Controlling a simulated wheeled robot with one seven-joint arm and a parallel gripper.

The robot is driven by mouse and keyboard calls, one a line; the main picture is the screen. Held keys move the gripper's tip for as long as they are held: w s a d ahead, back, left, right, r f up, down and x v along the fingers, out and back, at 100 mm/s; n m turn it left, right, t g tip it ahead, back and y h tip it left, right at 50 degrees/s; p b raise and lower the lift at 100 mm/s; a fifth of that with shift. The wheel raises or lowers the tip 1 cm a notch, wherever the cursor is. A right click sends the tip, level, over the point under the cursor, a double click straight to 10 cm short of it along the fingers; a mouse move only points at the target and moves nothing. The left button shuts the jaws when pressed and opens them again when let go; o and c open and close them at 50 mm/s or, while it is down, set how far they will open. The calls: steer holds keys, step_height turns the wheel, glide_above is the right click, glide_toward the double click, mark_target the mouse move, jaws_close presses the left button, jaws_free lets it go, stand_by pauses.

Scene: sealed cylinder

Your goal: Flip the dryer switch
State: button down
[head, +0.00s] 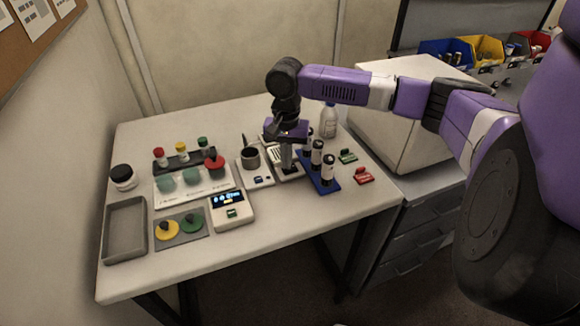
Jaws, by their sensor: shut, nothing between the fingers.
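My gripper (287,168) points down over the middle right of the table, shut and empty. Its fingertips are at or just above a small white device with dark slots (293,173), which looks like the dryer. The gripper covers part of this device, and I cannot make out its switch. Whether the fingers touch it is unclear. To its left stands another white unit with a dark cup (250,158) and a small blue rocker-like part (259,181) on its front.
A blue rack with several black-and-white vials (325,186) stands close to the right of my gripper. A white bottle (328,121) is behind it. Green (347,157) and red (364,176) pieces lie right. A display unit (231,210), colored-cap items and a grey tray (125,230) are left.

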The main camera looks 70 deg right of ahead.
steer(key=shift+r+p, duration=3.3)
steer(key=shift+r, duration=0.1)
